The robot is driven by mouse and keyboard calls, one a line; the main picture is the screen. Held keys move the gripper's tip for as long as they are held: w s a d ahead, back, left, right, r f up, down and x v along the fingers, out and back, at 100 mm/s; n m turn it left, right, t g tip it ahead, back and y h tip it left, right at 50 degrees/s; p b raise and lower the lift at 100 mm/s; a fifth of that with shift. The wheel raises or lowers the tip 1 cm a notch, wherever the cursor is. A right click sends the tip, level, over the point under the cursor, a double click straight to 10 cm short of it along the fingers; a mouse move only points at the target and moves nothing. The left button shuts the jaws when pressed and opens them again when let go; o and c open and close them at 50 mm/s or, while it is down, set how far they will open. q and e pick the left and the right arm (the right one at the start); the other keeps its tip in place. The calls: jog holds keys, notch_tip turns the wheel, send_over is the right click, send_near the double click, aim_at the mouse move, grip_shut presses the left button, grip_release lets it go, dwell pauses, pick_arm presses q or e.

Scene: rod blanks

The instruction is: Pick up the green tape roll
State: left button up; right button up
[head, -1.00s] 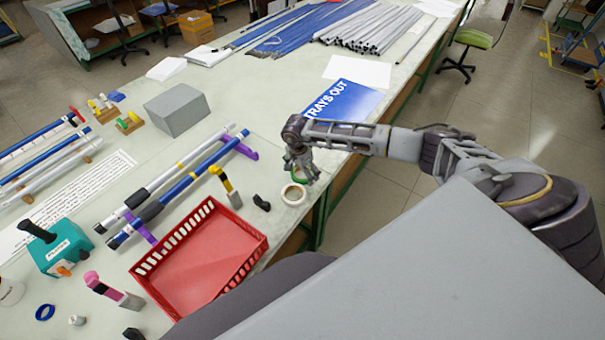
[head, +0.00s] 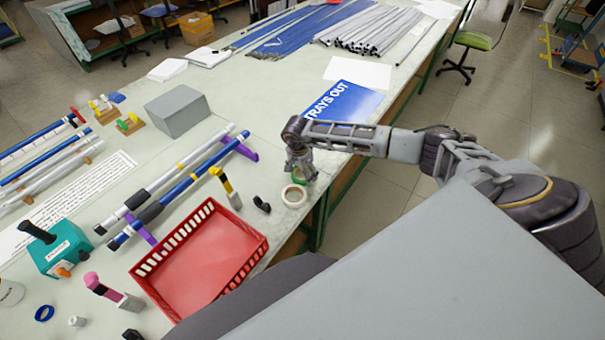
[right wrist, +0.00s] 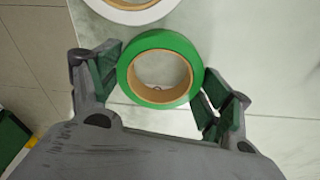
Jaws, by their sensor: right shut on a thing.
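The green tape roll (right wrist: 160,68) sits between the two fingers of my right gripper (right wrist: 158,85) in the right wrist view, with both fingers closed against its sides. In the head view my right gripper (head: 299,172) points down over the table, and only a bit of the green roll (head: 299,179) shows beneath it. A white tape roll (head: 294,196) lies just beside it, and its edge also shows at the top of the right wrist view (right wrist: 125,12). I cannot tell whether the green roll is off the table. My left gripper is not in view.
A red tray (head: 200,262) stands left of my right gripper. The blue "TRAYS OUT" sign (head: 343,102) lies behind. The table's right edge is close by.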

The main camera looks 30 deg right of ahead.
notch_tip(320, 180, up, 10)
jog(key=b, duration=0.1)
jog(key=shift+b, duration=0.3)
